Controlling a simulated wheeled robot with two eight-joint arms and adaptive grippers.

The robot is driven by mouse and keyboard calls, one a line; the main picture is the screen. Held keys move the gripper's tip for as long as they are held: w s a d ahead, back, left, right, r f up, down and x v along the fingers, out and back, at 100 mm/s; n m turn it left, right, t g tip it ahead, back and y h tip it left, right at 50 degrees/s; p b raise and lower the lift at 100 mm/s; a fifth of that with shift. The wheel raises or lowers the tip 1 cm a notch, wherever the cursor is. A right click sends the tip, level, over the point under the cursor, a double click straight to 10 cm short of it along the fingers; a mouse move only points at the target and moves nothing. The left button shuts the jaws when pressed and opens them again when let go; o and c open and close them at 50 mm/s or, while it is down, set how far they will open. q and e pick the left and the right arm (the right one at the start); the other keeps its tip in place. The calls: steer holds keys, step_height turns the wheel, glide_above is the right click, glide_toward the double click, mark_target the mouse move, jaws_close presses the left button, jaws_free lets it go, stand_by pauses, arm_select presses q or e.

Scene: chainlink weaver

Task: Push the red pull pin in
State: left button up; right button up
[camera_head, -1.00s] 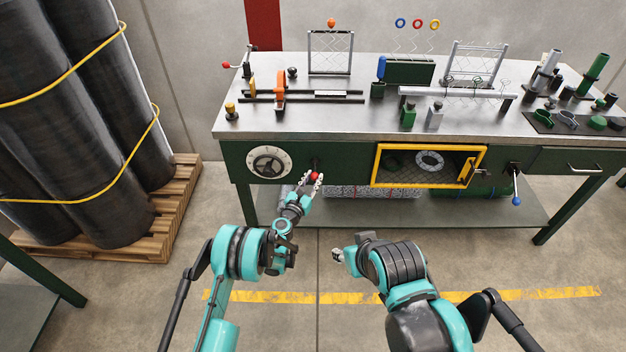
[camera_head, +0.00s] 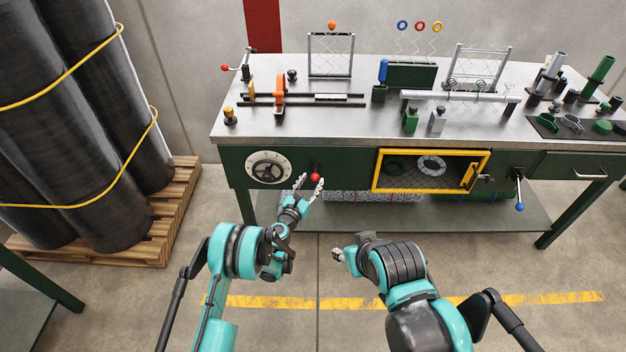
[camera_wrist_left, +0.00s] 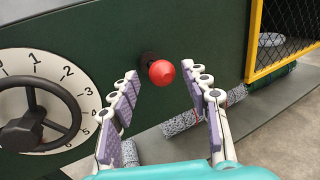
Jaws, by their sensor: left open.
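The red pull pin (camera_head: 315,177) is a red knob on the dark green front panel of the bench, between the dial and the yellow-framed window. In the left wrist view the red pull pin (camera_wrist_left: 161,72) sits just beyond the fingertips, roughly between them, with a dark round mount behind it. My left gripper (camera_head: 310,184) is open in front of the pin, its fingers apart and not closed on it; it also shows in the left wrist view (camera_wrist_left: 160,74). My right gripper (camera_head: 338,255) is low over the floor, away from the bench; its fingers are too small to judge.
A numbered dial with a dark handwheel (camera_head: 267,167) is left of the pin. The yellow mesh-covered frame (camera_head: 430,189) is to its right, then a blue-tipped lever (camera_head: 519,205). A lower shelf (camera_head: 480,215) holds mesh rolls. The floor before the bench is clear.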

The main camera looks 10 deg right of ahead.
arm_select(q)
steer(key=v, duration=0.5)
steer(key=shift+s+a, duration=0.15)
step_height(320, 180, up, 10)
steer(key=a+m+g, duration=0.1)
steer(key=a+m, duration=0.1)
steer(key=m, duration=0.4)
steer(key=s+a+r+m+g+y, duration=0.3)
steer(key=s+a+r+m, duration=0.7)
steer(key=r, duration=0.4)
steer(key=s+a+f+m+g+y, duration=0.1)
steer(key=s+a+m+y, duration=0.3)
steer(key=s+a, duration=0.6)
steer(key=s+a+f+m+g+y, duration=0.2)
steer(key=s+a+m, duration=0.6)
steer(key=s, duration=0.8)
steer(key=shift+s+a+f+m+y, duration=0.3)
steer(key=shift+a+y, duration=0.6)
steer(key=shift+a, duration=0.35)
